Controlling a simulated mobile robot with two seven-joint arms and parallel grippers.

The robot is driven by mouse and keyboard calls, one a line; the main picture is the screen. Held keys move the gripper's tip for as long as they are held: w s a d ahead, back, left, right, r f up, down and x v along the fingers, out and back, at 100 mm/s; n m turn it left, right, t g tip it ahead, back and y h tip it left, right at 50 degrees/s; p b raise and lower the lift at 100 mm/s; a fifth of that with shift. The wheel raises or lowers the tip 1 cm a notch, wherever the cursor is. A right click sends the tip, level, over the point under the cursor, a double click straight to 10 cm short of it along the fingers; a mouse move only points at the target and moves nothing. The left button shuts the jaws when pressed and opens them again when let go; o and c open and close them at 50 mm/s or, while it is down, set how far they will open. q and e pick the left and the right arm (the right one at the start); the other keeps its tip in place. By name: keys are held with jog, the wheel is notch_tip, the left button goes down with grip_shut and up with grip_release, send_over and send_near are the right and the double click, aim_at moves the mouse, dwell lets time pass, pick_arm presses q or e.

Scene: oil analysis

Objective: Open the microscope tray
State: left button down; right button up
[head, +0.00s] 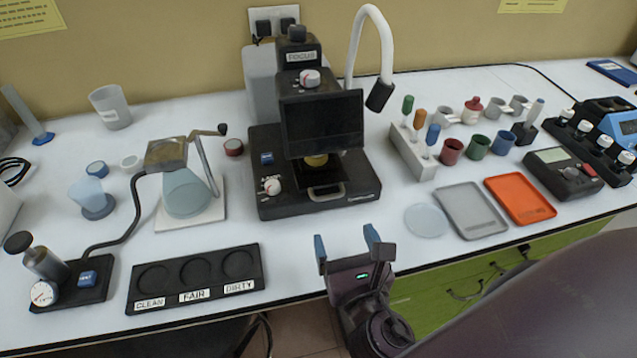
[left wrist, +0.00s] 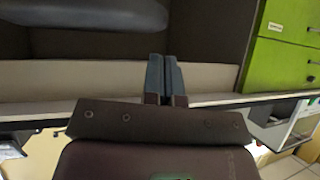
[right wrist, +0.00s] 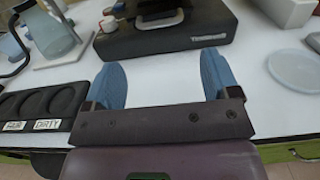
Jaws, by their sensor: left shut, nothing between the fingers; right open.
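The black microscope (head: 318,130) stands at the middle back of the white table, with a dark screen and a "FOCUS" label. Its tray (head: 327,192) shows as a handled piece at the front of the base. The base (right wrist: 190,38) also shows at the top of the right wrist view, with the tray handle (right wrist: 158,19) at the upper edge. My right gripper (head: 346,243) is open and empty in front of the microscope base, apart from it, near the table's front edge. My left gripper (left wrist: 163,78) is shut and empty, away from the table top; it is not in the head view.
A black holder (head: 197,278) labelled CLEAN, FAIR and DIRTY lies left of my right gripper. A clear round dish (head: 426,221), a grey tray (head: 470,210) and an orange tray (head: 520,199) lie to the right. The table between gripper and microscope is clear.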

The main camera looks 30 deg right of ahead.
aim_at(329, 197)
jog(key=shift+w+r, duration=0.1)
jog(key=shift+r, duration=0.05)
jog(key=shift+w+d, duration=0.1)
jog(key=shift+w, duration=0.15)
jog(key=x, duration=0.3)
jog(key=shift+w+p, duration=0.2)
jog(key=shift+p, duration=0.1)
jog(key=x, duration=0.4)
jog(key=shift+w+d, duration=0.15)
jog(key=shift+w, duration=0.15)
pick_arm(q)
jog(key=shift+s+a, duration=0.3)
jog(key=shift+s, duration=0.5)
pick_arm(e)
jog(key=shift+w+d, duration=0.15)
jog(key=shift+w, duration=0.5)
